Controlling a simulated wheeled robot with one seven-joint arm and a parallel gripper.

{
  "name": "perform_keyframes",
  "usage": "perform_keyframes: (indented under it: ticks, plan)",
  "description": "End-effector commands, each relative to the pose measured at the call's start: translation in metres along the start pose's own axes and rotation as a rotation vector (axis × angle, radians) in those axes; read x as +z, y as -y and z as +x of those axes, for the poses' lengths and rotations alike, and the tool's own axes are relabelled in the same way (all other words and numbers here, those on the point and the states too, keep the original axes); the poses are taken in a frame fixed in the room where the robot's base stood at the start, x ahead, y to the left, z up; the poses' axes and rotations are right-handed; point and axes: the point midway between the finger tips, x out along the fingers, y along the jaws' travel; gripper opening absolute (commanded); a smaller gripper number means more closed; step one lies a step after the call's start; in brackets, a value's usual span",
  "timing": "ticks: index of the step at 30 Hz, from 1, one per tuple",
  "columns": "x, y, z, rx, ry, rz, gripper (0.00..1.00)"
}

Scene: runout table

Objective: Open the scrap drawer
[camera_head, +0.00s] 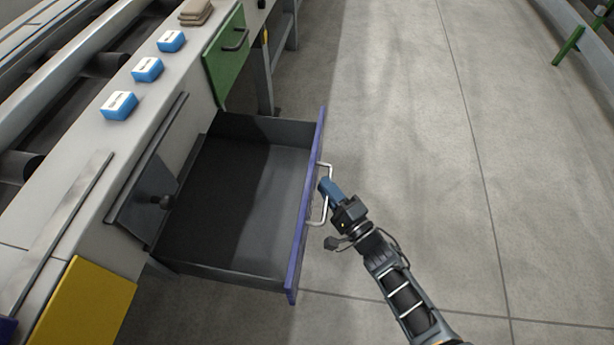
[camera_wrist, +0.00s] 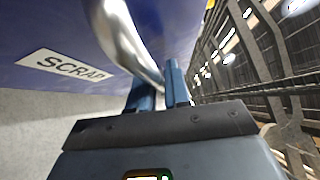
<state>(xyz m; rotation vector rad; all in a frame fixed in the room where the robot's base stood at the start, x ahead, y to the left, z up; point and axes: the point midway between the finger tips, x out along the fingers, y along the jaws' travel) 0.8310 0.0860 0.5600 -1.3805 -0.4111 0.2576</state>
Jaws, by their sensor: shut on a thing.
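The scrap drawer (camera_head: 220,268) is pulled far out from under the table, and its dark inside looks empty. Its blue front (camera_head: 306,215) bears a pale bar handle (camera_head: 327,166). In the wrist view the blue front (camera_wrist: 45,25) shows a white label reading SCRAP (camera_wrist: 64,65). The shiny handle (camera_wrist: 122,38) runs down between the blue fingers. My gripper (camera_head: 325,186) is shut on the handle from the right side; in the wrist view its fingers (camera_wrist: 158,88) stand on either side of the bar.
The table (camera_head: 92,160) carries several blue-and-white boxes (camera_head: 147,69) and a brown stack (camera_head: 195,12). A green panel with a dark handle (camera_head: 226,62) is beyond the drawer; a yellow panel (camera_head: 85,302) is nearer. The concrete floor (camera_head: 420,110) to the right is clear.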

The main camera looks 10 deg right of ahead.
Motion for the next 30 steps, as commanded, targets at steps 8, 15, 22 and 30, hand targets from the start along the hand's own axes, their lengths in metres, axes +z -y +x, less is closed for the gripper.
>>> perform_keyframes:
  ticks: [8, 15, 22, 30]
  plan:
    - [-0.0109, 0.0021, -0.0119, 0.002, 0.001, 0.0, 0.0]
    - [-0.0113, 0.0015, -0.0121, 0.002, 0.001, -0.001, 0.0]
    - [-0.0114, 0.0019, -0.0118, 0.001, 0.0, -0.001, 0.31]
    - [-0.0116, 0.0026, -0.0116, 0.0, 0.0, -0.001, 0.36]
